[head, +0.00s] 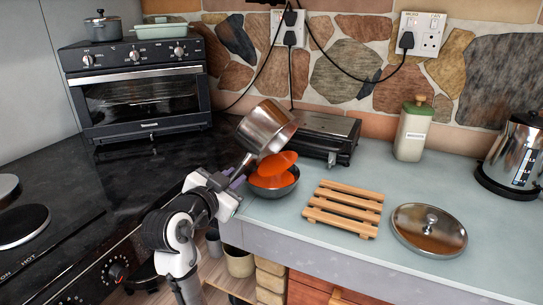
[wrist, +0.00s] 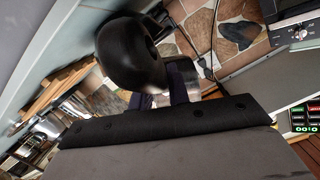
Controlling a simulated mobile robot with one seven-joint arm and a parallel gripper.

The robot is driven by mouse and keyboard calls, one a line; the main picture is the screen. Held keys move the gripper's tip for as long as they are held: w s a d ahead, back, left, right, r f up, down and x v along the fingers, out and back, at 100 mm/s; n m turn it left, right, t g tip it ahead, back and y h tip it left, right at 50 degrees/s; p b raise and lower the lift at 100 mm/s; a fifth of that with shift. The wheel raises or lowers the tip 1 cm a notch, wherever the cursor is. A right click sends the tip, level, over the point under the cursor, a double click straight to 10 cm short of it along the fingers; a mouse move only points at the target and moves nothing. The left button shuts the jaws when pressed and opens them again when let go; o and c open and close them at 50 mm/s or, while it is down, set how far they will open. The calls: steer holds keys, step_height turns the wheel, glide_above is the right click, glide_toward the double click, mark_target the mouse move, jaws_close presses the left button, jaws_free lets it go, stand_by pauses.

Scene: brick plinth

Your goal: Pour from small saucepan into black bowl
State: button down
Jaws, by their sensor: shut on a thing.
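The small saucepan (head: 267,127) is a shiny metal pan, tipped steeply with its mouth down to the right, above the black bowl (head: 289,190). Orange-red liquid (head: 279,160) comes from its rim and runs into the bowl, where more of the same liquid shows. The bowl is dark and stands upright on the counter near its front edge. My gripper (head: 236,181) is shut on the saucepan's handle, to the left of the bowl. In the wrist view a dark rounded shape (wrist: 130,55) hides much of the scene; I cannot tell what it is.
A black grill (head: 325,135) stands close behind the saucepan. A bottle (head: 412,131) and kettle (head: 515,155) are further right. A toaster oven (head: 137,95) is at back left.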

steer(key=shift+f, duration=0.1)
steer(key=n+p, duration=0.1)
steer(key=p, duration=0.1)
steer(key=n+p, duration=0.1)
steer(key=p, duration=0.1)
steer(key=shift+w+a+r+g, duration=0.1)
steer(key=shift+r+g, duration=0.15)
steer(key=shift+g, duration=0.15)
steer(key=n+p, duration=0.2)
steer(key=p, duration=0.1)
steer(key=n+g+h+p, duration=0.1)
steer(key=n+p, duration=0.1)
steer(key=p, duration=0.1)
steer(key=shift+w+a+f+h, duration=0.15)
steer(key=shift+a+f+h, duration=0.05)
steer(key=shift+h, duration=0.1)
steer(key=w+a+f+n+g+h+p, duration=0.1)
steer(key=w+a+n+h+p, duration=0.3)
steer(key=n, duration=0.8)
steer(key=shift+w+a+f+n+g+h+p, duration=0.25)
steer(key=shift+w+a+g+h+p, duration=0.2)
steer(key=shift+a+g+p, duration=0.65)
